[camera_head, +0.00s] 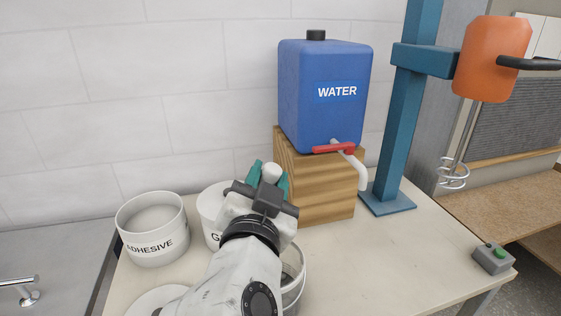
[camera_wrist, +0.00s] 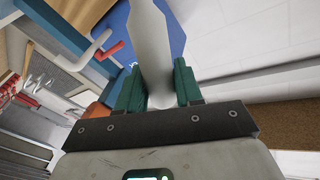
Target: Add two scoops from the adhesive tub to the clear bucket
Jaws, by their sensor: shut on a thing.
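The adhesive tub (camera_head: 152,248) is a white open tub labelled ADHESIVE, with pale material inside, at the left of the table. My gripper (camera_head: 269,178) is raised near the middle of the table, right of the tub. Its green fingers are shut on a white scoop; the rounded end of the scoop (camera_head: 272,172) shows between them. In the wrist view, the scoop (camera_wrist: 152,40) extends away from my gripper (camera_wrist: 160,88). I cannot tell whether it holds anything. The clear bucket (camera_head: 298,284) stands below and behind my arm, mostly hidden; its contents are not visible.
A white tub (camera_head: 210,212) with a label starting with G is partly behind my arm. A blue WATER container (camera_head: 325,105) with a red-handled tap (camera_head: 334,148) stands on a wooden block (camera_head: 320,195). An orange mixer (camera_head: 490,60) hangs on a blue stand (camera_head: 396,130).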

